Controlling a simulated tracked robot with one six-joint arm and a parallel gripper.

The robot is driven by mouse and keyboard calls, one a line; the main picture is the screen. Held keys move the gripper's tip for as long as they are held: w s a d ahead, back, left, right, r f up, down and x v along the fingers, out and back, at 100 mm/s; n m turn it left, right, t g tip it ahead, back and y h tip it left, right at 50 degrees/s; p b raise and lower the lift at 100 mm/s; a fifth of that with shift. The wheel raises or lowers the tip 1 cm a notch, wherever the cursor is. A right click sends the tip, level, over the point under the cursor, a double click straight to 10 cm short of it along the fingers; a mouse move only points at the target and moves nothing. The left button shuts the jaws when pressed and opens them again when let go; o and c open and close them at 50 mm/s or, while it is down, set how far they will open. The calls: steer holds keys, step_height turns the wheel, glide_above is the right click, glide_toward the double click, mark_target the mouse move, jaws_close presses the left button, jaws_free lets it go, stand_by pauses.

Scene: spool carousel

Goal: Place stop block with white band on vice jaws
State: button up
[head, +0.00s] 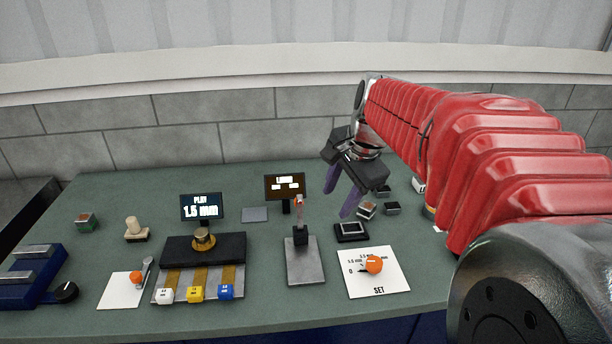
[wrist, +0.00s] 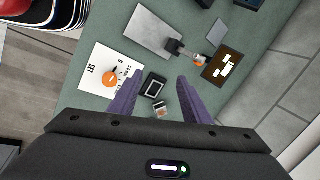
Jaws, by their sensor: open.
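My gripper (head: 327,195) is open and empty, with its purple fingers pointing down above the right half of the bench. In the wrist view its fingertips (wrist: 158,77) stand apart on either side of a black tray and a small block. That small block (head: 366,210) has a pale band and a brownish part, and stands behind the black tray; it also shows in the wrist view (wrist: 160,110). It looks like the white-banded stop block, but its markings are small. A blue vice (head: 28,290) with grey jaws (head: 35,250) sits at the far left, partly cut off.
A black tray (head: 351,232), dark blocks (head: 392,208) and a SET card (head: 373,284) lie around the small block.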

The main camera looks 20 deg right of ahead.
steer(key=w+d+f+m, duration=0.3)
steer(key=w+d+m, duration=0.4)
steer(key=d, duration=0.4)
steer(key=m+y, duration=0.2)
steer(key=m, duration=0.5)
glide_toward(368, 205)
step_height(368, 205, up, 3)
steer(key=shift+s, duration=0.4)
steer(key=shift+a, duration=0.1)
steer(key=shift+h, duration=0.3)
steer(key=shift+x, duration=4.25)
steer(key=shift+x, duration=2.6)
steer(key=shift+s+f, duration=0.1)
steer(key=shift+s, duration=0.05)
jaws_close()
